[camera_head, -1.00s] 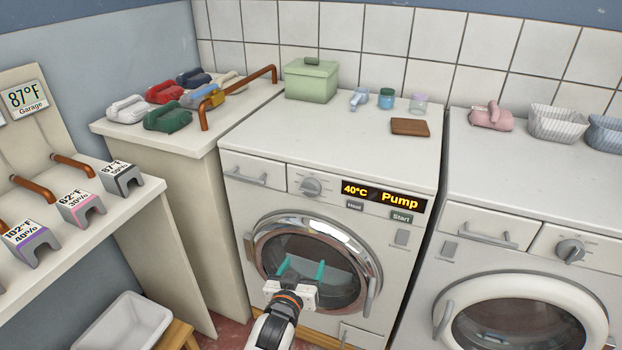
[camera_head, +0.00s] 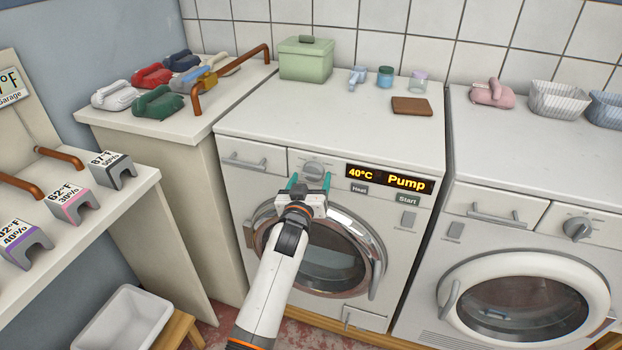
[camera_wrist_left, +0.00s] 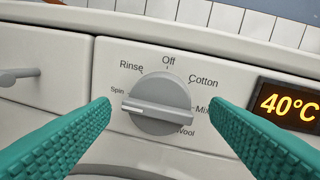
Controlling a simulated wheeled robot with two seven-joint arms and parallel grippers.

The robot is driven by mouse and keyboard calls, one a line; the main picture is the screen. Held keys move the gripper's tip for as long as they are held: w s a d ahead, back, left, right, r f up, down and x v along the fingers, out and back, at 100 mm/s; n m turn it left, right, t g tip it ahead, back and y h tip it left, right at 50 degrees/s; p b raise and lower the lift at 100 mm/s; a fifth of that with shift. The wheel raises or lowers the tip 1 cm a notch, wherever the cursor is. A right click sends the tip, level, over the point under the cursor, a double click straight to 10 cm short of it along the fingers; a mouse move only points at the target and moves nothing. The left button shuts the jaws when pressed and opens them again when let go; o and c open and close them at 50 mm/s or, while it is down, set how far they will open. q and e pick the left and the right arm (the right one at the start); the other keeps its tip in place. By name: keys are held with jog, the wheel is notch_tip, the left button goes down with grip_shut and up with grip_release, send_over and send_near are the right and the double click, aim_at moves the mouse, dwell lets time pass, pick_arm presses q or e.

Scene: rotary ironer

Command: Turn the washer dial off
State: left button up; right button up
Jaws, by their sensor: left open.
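The washer dial (camera_head: 314,170) is a round grey knob on the front panel of the middle washer. In the left wrist view the dial (camera_wrist_left: 158,103) has a raised bar lying nearly level, with a white line at its left end, just below the word Spin. Off is printed above the dial at the top. My left gripper (camera_head: 310,182) is open, its teal fingers in front of the dial. In the left wrist view the fingers (camera_wrist_left: 160,108) stand on both sides of the dial, apart from it. My right gripper is not in view.
The washer display (camera_head: 390,180) reads 40°C and Pump, with Heat and Start buttons below. A drawer (camera_head: 250,162) with a handle is left of the dial. The round door (camera_head: 335,255) is below, partly behind my arm. A second washer (camera_head: 530,240) stands at the right.

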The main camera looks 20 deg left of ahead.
pick_arm(q)
jog(key=shift+w, duration=0.55)
jog(key=shift+a, duration=0.1)
jog(key=c, duration=0.9)
jog(key=shift+c, duration=0.2)
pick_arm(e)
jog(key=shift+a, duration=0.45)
